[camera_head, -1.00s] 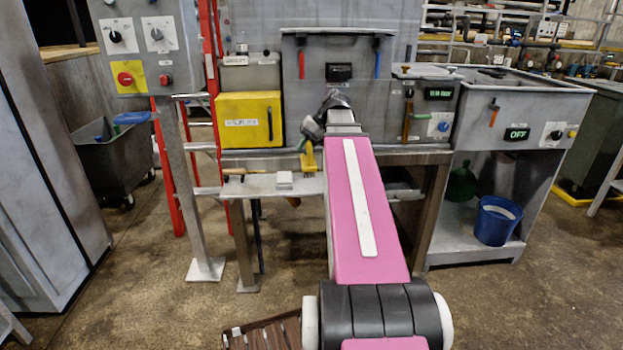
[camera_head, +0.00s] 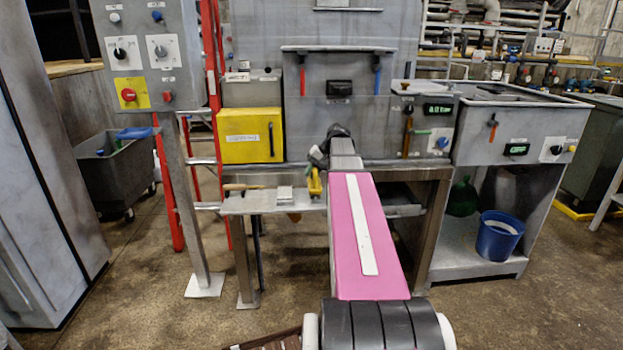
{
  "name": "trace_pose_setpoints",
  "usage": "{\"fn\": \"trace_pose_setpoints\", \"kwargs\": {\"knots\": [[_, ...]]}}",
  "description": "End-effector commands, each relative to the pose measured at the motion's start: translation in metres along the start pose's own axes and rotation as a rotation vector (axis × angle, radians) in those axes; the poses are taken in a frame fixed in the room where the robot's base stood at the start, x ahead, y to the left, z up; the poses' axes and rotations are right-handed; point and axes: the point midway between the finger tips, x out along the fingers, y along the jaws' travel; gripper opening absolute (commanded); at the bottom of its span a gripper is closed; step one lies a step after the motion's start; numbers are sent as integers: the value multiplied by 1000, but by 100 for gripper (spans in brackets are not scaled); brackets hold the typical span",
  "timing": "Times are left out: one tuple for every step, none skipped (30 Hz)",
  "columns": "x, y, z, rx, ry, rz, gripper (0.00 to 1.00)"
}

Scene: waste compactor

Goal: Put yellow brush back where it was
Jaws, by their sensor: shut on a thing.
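The yellow brush (camera_head: 315,184) hangs from my gripper (camera_head: 317,165), just right of a small white block. My gripper is shut on the brush's upper part and partly hidden by my arm. The brush is roughly upright, at the height of the narrow grey shelf (camera_head: 246,205) below the machine. I cannot tell whether its lower end touches the shelf.
The small white block (camera_head: 285,194) and a wooden-handled tool (camera_head: 243,187) lie on the shelf. A blue bucket (camera_head: 498,235) is on the low shelf at right. My pink arm covers the middle.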

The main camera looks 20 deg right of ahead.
Motion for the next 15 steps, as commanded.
{"fn": "trace_pose_setpoints", "kwargs": {"knots": [[7,4,0,1,-1,0,0],[10,7,0,1,-1,0,0],[14,9,0,0,-1,0,0],[15,10,0,0,-1,0,0],[16,11,0,0,0,0,0],[17,11,0,0,0,0,0],[17,11,0,-1,0,0,0],[17,11,0,-1,0,0,0],[17,11,0,-1,0,0,0],[17,11,0,-1,0,0,0],[17,11,0,-1,0,0,0],[17,11,0,-1,0,0,0],[17,11,0,-1,0,0,0],[18,12,0,0,0,0,0],[18,12,0,0,0,0,0]]}}
